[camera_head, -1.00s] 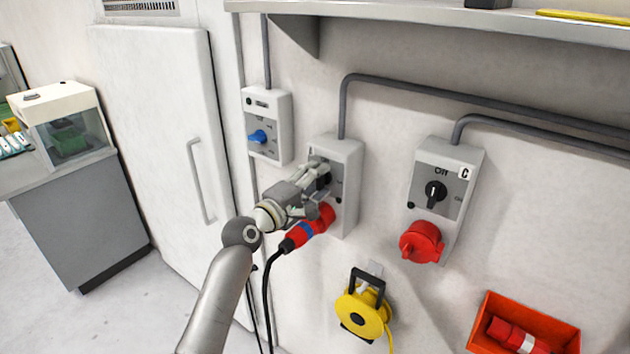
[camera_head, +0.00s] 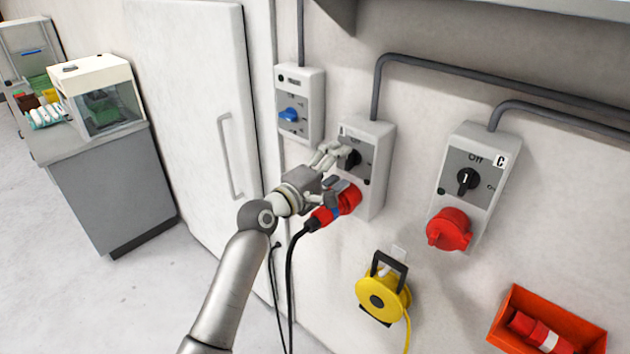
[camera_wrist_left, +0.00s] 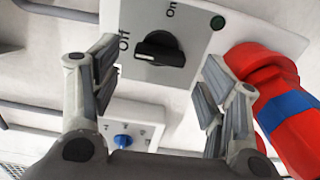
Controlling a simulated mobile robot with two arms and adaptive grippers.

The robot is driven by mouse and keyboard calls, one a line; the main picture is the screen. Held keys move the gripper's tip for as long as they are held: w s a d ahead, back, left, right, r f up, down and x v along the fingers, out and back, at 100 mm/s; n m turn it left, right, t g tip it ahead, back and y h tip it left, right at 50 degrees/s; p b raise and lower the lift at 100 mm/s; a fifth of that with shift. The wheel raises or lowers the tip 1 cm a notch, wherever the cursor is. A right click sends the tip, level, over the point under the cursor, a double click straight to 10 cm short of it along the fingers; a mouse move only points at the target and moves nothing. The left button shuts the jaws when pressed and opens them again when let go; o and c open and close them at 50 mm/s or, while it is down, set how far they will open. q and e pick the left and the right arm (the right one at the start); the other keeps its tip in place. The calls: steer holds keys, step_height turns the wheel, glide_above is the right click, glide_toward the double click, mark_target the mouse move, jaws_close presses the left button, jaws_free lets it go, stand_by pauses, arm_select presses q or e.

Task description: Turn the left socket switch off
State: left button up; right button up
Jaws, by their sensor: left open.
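The left socket box (camera_head: 376,190), labelled A, is on the wall with a black rotary switch (camera_head: 350,158) on its grey plate. In the left wrist view the switch (camera_wrist_left: 160,48) has its bar lined up with the "Off" label, and "On" is to one side. A red plug (camera_head: 337,203) with a blue band is in the socket below. My left gripper (camera_head: 338,172) is open in front of the box. The wrist view shows its fingers (camera_wrist_left: 160,88) spread, with the switch beyond and between the tips, apparently untouched. My right gripper is not in view.
A second box C (camera_head: 488,205) with a black switch and red socket is to the right. A box with a blue knob (camera_head: 289,115) is to the left. A yellow cable reel (camera_head: 378,298) and an orange bin (camera_head: 505,305) are lower down.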

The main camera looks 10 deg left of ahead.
arm_select(q)
steer(key=v, duration=0.9)
steer(key=shift+s, duration=0.15)
steer(key=shift+a, duration=0.1)
